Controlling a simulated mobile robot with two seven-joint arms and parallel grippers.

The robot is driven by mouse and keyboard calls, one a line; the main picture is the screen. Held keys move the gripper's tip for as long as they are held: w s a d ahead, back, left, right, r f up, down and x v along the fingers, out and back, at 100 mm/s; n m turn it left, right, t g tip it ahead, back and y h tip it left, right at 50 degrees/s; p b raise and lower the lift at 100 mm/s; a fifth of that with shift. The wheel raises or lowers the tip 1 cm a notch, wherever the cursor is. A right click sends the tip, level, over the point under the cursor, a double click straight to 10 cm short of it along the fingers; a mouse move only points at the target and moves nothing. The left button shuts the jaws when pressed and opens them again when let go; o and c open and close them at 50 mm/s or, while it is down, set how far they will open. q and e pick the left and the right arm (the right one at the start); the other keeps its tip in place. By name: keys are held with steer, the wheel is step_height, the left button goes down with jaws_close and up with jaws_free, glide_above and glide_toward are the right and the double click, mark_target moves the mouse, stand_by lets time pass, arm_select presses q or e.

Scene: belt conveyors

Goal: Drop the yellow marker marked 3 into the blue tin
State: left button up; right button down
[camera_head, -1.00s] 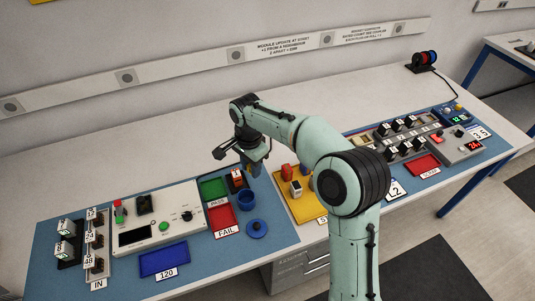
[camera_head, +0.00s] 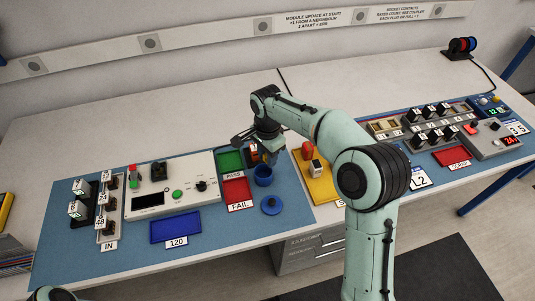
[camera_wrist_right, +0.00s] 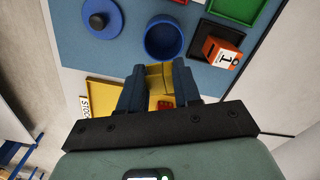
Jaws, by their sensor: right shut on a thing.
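My right gripper (camera_head: 270,157) is shut on a yellow block-like piece, the yellow marker (camera_wrist_right: 154,76), which shows between its fingers (camera_wrist_right: 158,90) in the right wrist view. Its number is not readable here. The blue tin (camera_head: 263,175) stands open on the blue mat; it also shows in the right wrist view (camera_wrist_right: 163,38), just beyond the fingertips. In the head view the gripper is above and behind the tin, and the marker is hard to make out there. My left gripper is out of view.
A blue lid (camera_head: 271,205) lies in front of the tin. An orange block marked 1 (camera_wrist_right: 221,50) sits in a black holder beside the tin. The red FAIL tray (camera_head: 236,190), green PASS tray (camera_head: 230,160) and yellow stock tray (camera_head: 320,190) are close by.

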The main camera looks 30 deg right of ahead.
steer(key=c, duration=0.7)
jaws_free()
arm_select(q)
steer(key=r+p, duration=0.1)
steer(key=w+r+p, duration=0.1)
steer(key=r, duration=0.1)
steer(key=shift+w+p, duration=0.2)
steer(key=shift+p, duration=0.1)
arm_select(e)
step_height(320, 180, up, 13)
steer(key=shift+r, duration=0.2)
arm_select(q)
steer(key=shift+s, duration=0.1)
